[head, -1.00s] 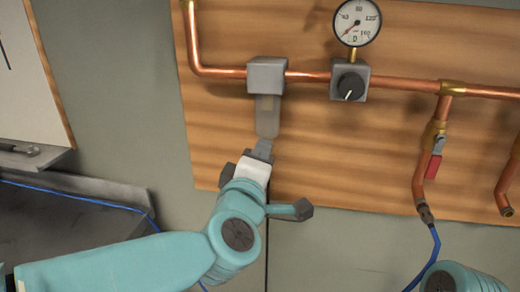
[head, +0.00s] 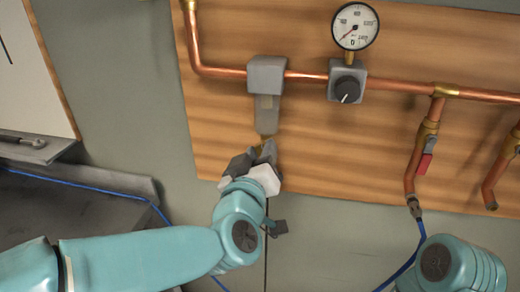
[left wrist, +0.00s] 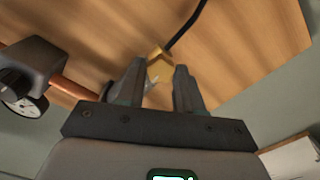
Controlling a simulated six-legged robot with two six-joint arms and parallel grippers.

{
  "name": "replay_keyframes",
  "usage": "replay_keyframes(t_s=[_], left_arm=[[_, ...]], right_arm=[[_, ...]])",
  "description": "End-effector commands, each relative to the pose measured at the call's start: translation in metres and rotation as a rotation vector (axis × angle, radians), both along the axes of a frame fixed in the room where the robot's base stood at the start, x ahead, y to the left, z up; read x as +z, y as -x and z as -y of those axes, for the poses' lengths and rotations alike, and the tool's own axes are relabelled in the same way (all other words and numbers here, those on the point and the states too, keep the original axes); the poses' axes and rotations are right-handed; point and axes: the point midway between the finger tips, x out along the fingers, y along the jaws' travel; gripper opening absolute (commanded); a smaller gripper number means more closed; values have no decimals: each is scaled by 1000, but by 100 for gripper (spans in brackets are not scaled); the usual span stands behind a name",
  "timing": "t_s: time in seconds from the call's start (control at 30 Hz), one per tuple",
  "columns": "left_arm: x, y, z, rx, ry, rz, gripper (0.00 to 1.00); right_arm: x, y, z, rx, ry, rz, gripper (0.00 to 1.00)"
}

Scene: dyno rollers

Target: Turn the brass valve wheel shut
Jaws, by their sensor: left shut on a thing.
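A small brass piece (head: 262,145), which I take for the valve wheel, sits just below the grey filter bowl (head: 267,115) on the wooden board. My left gripper (head: 255,158) reaches it from below, and its dark fingers hide much of it. In the left wrist view the brass (left wrist: 160,66) shows between the two fingertips (left wrist: 158,78), which stand apart with one on each side. The gripper is shut on this piece. Its full outline and how far it is turned cannot be seen. My right gripper is out of view.
A copper pipe (head: 215,72) runs along the board (head: 350,150). A regulator knob (head: 346,90) and a pressure gauge (head: 355,26) are right of the filter. A red-handled valve (head: 425,162) hangs farther right, with a blue hose (head: 420,235) below. A dark bench (head: 70,205) stands left.

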Motion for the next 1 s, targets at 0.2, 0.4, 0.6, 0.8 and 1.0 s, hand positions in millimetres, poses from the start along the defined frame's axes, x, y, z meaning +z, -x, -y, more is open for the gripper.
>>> replay_keyframes(t_s=[0.2,0.4,0.6,0.8,1.0], left_arm=[[1,0,-1,2,-49,12,5],[1,0,-1,2,-61,14,5],[1,0,-1,3,-60,15,5],[1,0,0,2,-59,15,61],[1,0,0,1,-59,14,61]], right_arm=[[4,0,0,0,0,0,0],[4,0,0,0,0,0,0],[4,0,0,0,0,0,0],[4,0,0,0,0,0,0],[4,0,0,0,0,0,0]])
